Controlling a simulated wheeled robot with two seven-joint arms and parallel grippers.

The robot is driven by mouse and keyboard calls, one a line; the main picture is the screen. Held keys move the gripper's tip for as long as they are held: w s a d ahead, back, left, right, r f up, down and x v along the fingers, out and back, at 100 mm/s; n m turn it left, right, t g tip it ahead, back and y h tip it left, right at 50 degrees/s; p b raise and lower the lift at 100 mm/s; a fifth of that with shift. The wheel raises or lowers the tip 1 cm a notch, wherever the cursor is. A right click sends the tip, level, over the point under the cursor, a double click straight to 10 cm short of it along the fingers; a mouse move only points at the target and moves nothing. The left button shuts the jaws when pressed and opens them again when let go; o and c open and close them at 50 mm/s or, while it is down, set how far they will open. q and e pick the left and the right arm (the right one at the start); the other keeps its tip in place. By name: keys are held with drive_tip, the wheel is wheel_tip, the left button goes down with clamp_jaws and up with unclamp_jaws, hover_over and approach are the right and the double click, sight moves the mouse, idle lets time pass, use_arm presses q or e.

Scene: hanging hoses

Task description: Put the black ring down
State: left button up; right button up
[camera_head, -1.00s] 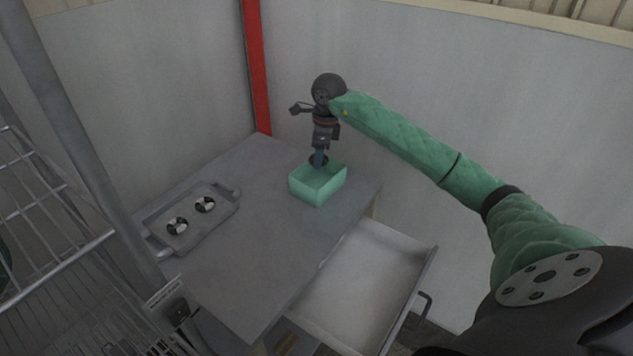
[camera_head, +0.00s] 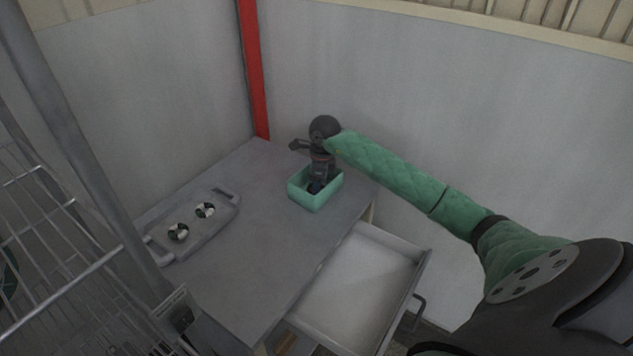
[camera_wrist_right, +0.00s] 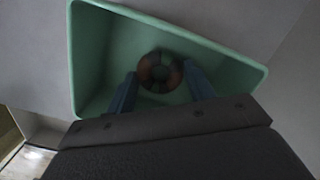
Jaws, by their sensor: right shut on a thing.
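My right gripper (camera_head: 315,187) points down into the green open box (camera_head: 312,204) on the grey table. In the right wrist view its blue fingers (camera_wrist_right: 160,76) stand on both sides of the black ring (camera_wrist_right: 160,72), which has dull reddish segments. The gripper is shut on the ring, inside the box walls. I cannot tell whether the ring touches the box floor. In the head view the ring is mostly hidden by the gripper and the box (camera_wrist_right: 95,50). My left gripper is not in view.
An open, empty-looking drawer (camera_head: 355,285) juts out at the front right. A wire rack (camera_head: 50,250) stands at left. The table (camera_head: 245,285) is bare between tray and drawer.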

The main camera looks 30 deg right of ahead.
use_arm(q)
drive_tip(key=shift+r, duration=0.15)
use_arm(e)
drive_tip(key=shift+f, duration=0.1)
drive_tip(key=o, duration=1)
drive_tip(key=shift+c, duration=0.2)
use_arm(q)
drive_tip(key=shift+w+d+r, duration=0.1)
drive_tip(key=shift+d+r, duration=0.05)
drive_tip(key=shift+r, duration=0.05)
